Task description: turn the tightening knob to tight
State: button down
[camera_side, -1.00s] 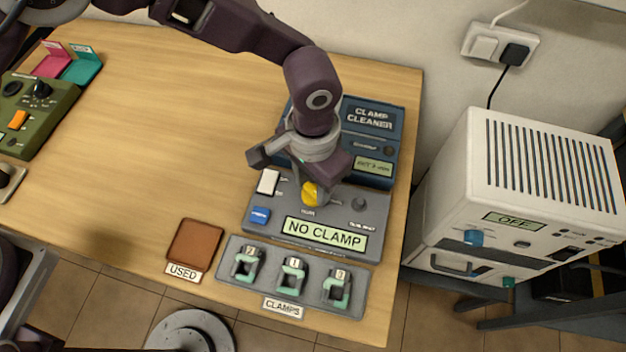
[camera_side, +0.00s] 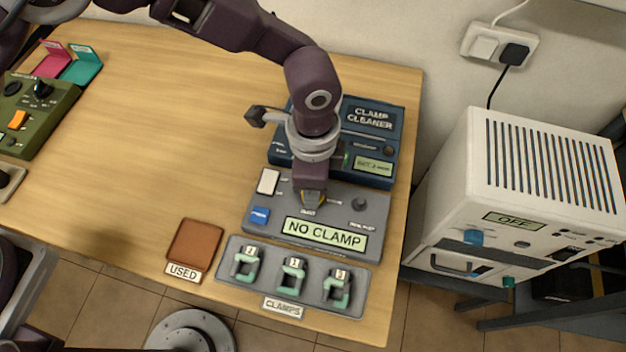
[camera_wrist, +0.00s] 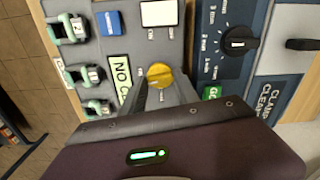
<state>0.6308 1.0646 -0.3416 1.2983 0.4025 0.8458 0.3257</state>
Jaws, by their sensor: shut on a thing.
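The yellow knob (camera_wrist: 159,75) sits on the grey panel (camera_side: 375,205), above the display that reads NO CLAMP (camera_side: 325,234). Small labels beside the knob are too small to read. My gripper (camera_side: 312,198) points down over the knob and hides most of it in the side view. In the wrist view the fingers of my gripper (camera_wrist: 162,88) stand on either side of the knob, shut on it. I cannot read the knob's setting.
Three green clamps lie in a grey tray (camera_side: 226,272) in front of the panel. A brown USED pad (camera_side: 195,242) lies left of it. The blue clamp cleaner (camera_side: 370,120) stands close behind. A white cabinet reading OFF (camera_side: 520,180) stands right. The table's middle left is bare.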

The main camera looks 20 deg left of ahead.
jog(key=shift+m, duration=0.6)
jog(key=c, duration=0.9)
grip_release()
notch_tip(320, 180, up, 7)
jog(key=shift+r, duration=0.1)
